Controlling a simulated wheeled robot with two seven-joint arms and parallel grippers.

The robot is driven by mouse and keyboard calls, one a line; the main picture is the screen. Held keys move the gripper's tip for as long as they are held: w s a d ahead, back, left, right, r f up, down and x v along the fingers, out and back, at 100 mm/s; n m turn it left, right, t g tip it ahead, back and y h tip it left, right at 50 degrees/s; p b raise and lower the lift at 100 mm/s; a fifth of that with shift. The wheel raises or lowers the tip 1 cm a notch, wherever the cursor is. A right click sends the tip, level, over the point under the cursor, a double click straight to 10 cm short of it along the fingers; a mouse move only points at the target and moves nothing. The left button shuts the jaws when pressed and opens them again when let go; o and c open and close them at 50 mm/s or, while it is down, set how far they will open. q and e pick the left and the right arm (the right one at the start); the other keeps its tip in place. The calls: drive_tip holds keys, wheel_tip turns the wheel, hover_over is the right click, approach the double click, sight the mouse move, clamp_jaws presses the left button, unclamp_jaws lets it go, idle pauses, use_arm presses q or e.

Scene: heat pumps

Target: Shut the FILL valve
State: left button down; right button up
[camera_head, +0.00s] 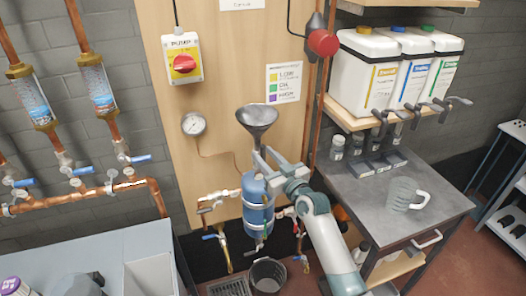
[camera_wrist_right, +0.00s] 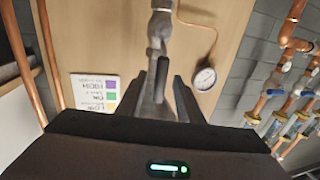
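No label reading FILL is legible, so I cannot tell which valve is the FILL valve. A grey funnel (camera_head: 256,120) stands above a blue tank (camera_head: 257,200) on the wooden panel. My right gripper (camera_head: 262,155) is just below the funnel bowl, by its stem, with its two fingers apart. It hides the fitting between funnel and tank. In the right wrist view, which is upside down, a grey fitting (camera_wrist_right: 160,28) shows beyond the fingers; contact is unclear. A blue-handled valve (camera_head: 212,237) is left of the tank, and a red-handled one (camera_head: 281,213) is right of it. My left gripper is out of view.
A pressure gauge (camera_head: 193,124) and a yellow pump switch (camera_head: 183,60) are left of the funnel. A black bucket (camera_head: 267,276) stands under the tank. A grey bench (camera_head: 430,203) with a clear jug (camera_head: 402,194) is right of my arm. Copper pipes line the left wall.

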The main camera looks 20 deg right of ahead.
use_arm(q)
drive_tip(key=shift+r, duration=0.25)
use_arm(e)
drive_tip(key=shift+x, duration=0.8)
clamp_jaws()
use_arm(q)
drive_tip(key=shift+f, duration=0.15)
